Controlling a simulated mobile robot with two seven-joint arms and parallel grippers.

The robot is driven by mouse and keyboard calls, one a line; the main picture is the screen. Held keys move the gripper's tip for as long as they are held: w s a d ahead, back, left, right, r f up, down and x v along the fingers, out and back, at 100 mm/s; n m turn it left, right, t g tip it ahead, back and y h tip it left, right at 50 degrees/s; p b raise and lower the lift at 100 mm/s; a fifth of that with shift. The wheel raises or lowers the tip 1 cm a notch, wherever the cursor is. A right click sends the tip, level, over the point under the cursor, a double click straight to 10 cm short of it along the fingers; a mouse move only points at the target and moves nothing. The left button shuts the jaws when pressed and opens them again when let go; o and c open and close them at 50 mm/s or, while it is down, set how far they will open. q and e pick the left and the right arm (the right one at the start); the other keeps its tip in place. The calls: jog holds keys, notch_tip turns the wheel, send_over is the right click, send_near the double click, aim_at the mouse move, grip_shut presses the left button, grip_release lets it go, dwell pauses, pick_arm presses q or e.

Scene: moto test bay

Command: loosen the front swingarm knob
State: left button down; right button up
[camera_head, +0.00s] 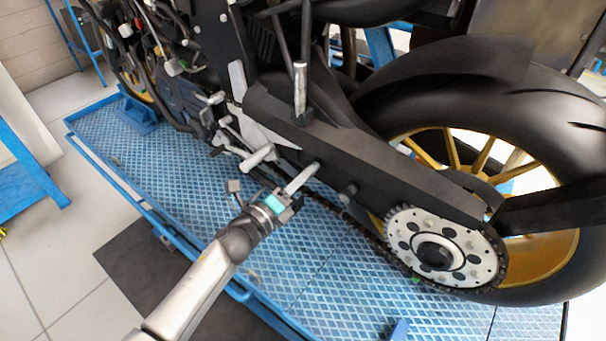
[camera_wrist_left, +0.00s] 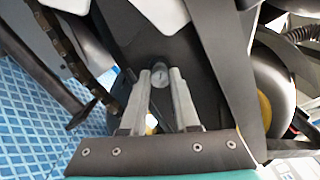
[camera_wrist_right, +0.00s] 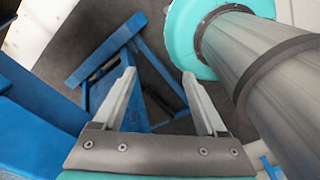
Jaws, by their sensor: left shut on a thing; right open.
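My left gripper (camera_head: 312,170) reaches from the lower left to the side of the black swingarm (camera_head: 395,185). In the left wrist view its fingers (camera_wrist_left: 160,75) stand on either side of a small round grey knob (camera_wrist_left: 160,70), the front swingarm knob. They are shut on it at their tips. In the head view the fingers largely hide this knob. Another dark knob (camera_head: 348,190) sticks out of the swingarm a little to the right. My right gripper (camera_wrist_right: 159,73) is open and empty in the right wrist view; the head view does not show it.
The chain and white sprocket (camera_head: 487,262) lie to the right, before the rear wheel (camera_head: 555,240). A footpeg-like silver bar (camera_head: 260,156) juts out just left of the left fingers. The blue platform (camera_head: 330,270) lies below. A blue stand (camera_wrist_right: 150,85) is near the right gripper.

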pick_arm(q)
jog(key=n+p, duration=0.2)
jog(key=n, duration=0.9)
jog(key=shift+f, duration=0.1)
dwell(0.4)
jog(key=c, duration=0.6)
grip_release()
jog(key=shift+c, duration=0.2)
jog(key=v, duration=1.5)
jog(key=shift+s+a, duration=0.1)
